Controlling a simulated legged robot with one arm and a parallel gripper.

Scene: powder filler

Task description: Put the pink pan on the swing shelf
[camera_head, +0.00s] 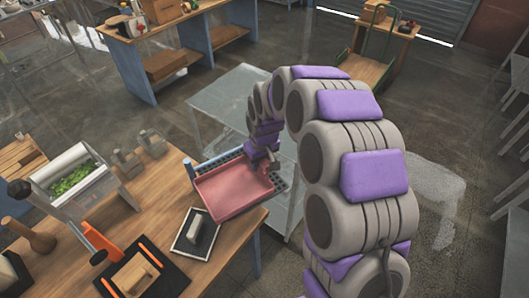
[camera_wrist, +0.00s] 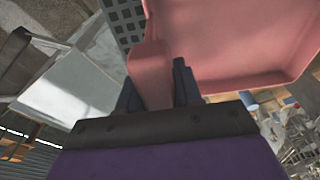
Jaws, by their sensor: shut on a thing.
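The pink pan (camera_head: 232,190) is a shallow rectangular tray, level or nearly so, at the table's right edge. In the wrist view its body (camera_wrist: 235,45) fills the upper right. My gripper (camera_head: 266,162) is shut on the pan's handle; the two dark fingers (camera_wrist: 157,88) sit either side of it in the wrist view. The perforated dark grey swing shelf (camera_head: 281,184), with a blue post at its left, lies under the pan, which hides most of it. Some of its holes show in the wrist view (camera_wrist: 125,20). I cannot tell whether the pan touches the shelf.
The wooden table (camera_head: 180,180) bears a clear bin of green stuff (camera_head: 75,180), grey weights, a black-framed scale (camera_head: 198,234) and an orange-handled tool (camera_head: 100,243). A grey metal table (camera_head: 230,95) stands behind the pan. A workbench (camera_head: 160,30) is farther back. Open floor lies right.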

